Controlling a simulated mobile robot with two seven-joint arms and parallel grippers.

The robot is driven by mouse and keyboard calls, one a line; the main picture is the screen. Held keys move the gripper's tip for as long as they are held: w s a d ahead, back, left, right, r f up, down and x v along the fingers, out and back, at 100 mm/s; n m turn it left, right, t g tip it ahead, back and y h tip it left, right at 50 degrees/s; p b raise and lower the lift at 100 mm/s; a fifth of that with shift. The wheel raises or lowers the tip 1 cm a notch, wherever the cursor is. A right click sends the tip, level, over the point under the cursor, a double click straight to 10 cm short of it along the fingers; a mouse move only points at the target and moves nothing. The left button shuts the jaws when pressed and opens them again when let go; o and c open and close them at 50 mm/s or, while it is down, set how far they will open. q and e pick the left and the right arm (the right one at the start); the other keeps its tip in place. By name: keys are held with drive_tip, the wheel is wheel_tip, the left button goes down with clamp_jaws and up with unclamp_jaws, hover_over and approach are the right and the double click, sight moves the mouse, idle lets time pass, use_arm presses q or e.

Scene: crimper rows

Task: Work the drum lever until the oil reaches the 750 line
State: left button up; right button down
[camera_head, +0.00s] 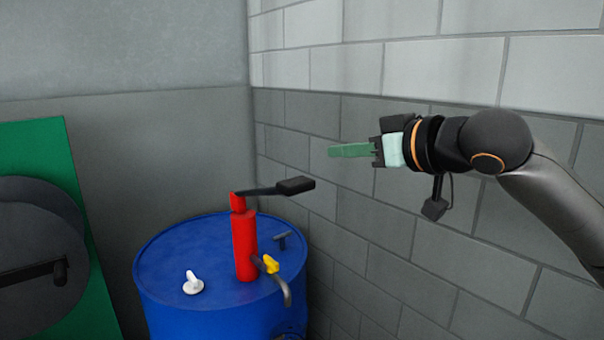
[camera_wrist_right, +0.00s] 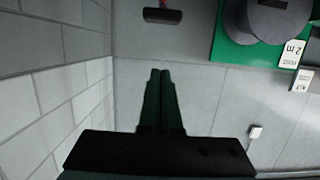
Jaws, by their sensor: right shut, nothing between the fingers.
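A blue drum (camera_head: 207,290) stands in the corner in the head view. A red hand pump (camera_head: 245,245) rises from its lid. The pump's black lever (camera_head: 270,189) points right and slightly up, ending in a thick black grip; it also shows at the top of the right wrist view (camera_wrist_right: 162,16). A curved grey spout (camera_head: 286,290) with a yellow piece (camera_head: 271,264) comes off the pump's right side. My right gripper (camera_head: 335,151) is shut and empty, above and to the right of the lever grip, apart from it. No oil and no 750 line show. My left gripper is out of view.
A white cap (camera_head: 193,283) and a small dark T-shaped fitting (camera_head: 283,240) sit on the drum lid. A green panel (camera_head: 95,290) with a large dark round part stands at the left. The block wall (camera_head: 400,240) runs close behind my right arm.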

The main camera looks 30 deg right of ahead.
drive_tip(key=w+f+p, duration=0.6)
drive_tip(key=w+p, duration=0.1)
drive_tip(key=w, duration=0.2)
drive_tip(key=shift+w+a+f, duration=0.25)
drive_tip(key=shift+w+a, duration=0.1)
drive_tip(key=shift+a, duration=0.1)
idle(0.4)
